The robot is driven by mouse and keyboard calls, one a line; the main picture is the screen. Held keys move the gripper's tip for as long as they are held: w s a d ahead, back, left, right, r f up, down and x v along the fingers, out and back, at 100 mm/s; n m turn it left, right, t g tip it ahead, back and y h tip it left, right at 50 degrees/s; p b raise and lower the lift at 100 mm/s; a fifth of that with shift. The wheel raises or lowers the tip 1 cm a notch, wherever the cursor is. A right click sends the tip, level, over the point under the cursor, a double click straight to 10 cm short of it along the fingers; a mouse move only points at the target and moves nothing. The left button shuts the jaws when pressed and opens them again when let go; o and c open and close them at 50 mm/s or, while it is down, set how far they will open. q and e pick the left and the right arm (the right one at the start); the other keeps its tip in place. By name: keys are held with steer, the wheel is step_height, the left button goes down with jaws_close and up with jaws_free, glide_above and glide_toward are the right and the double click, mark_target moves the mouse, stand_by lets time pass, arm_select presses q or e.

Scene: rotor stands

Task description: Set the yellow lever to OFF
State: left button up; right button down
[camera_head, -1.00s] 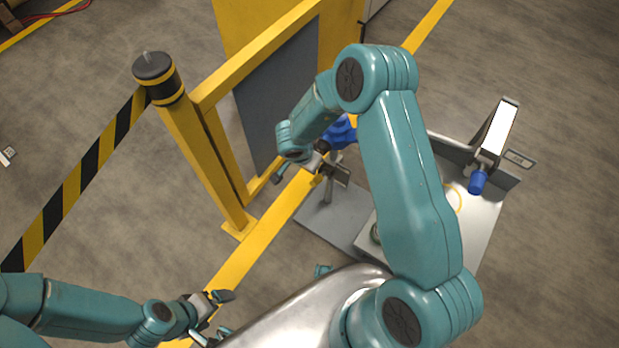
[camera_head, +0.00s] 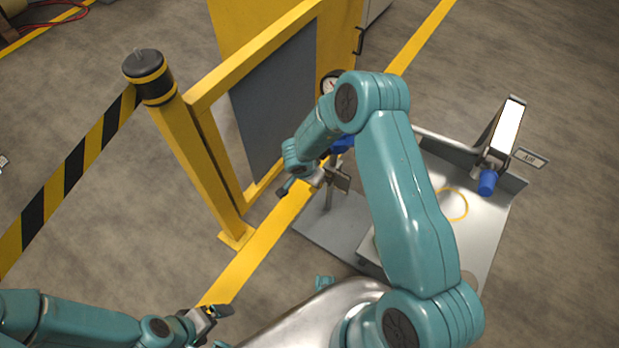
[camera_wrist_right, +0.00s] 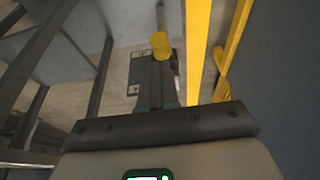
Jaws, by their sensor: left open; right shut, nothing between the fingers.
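A yellow cylindrical knob (camera_wrist_right: 160,44), which looks like the end of the yellow lever, shows in the right wrist view just beyond my fingertips. Whether they touch it I cannot tell. No lever can be made out in the head view, where my right arm covers part of the stand. My right gripper (camera_head: 336,179) is shut and empty beside the stand; its dark fingers also show in the right wrist view (camera_wrist_right: 157,80). My left gripper (camera_head: 210,312) is open and empty at the lower left, far from the stand.
A metal stand (camera_head: 490,222) with a yellow ring (camera_head: 453,204) and a blue-tipped part (camera_head: 487,182) is at right. A yellow post (camera_head: 200,170) and framed grey panel (camera_head: 275,95) stand left of my right gripper. A gauge (camera_head: 331,80) shows behind my arm.

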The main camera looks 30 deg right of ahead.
mark_target(312, 190)
steer(key=shift+b+x, duration=0.4)
steer(key=shift+x, duration=1.3)
steer(key=shift+a, duration=0.1)
steer(key=shift+s+a+f+t+h+b, duration=0.25)
steer(key=shift+f+h+b, duration=0.25)
steer(key=shift+b, duration=0.3)
steer(key=shift+s+a+f+t+h+b, duration=0.15)
steer(key=shift+a+f+h+b, duration=0.3)
steer(key=shift+b, duration=0.3)
step_height(312, 190, down, 9)
steer(key=a+t+h+b, duration=0.1)
steer(key=h+b, duration=0.3)
steer(key=b, duration=0.4)
steer(key=shift+s+a+r+t+h, duration=0.2)
steer(key=shift+s+a+t+h, duration=0.2)
steer(key=shift+a, duration=0.1)
steer(key=shift+f, duration=0.1)
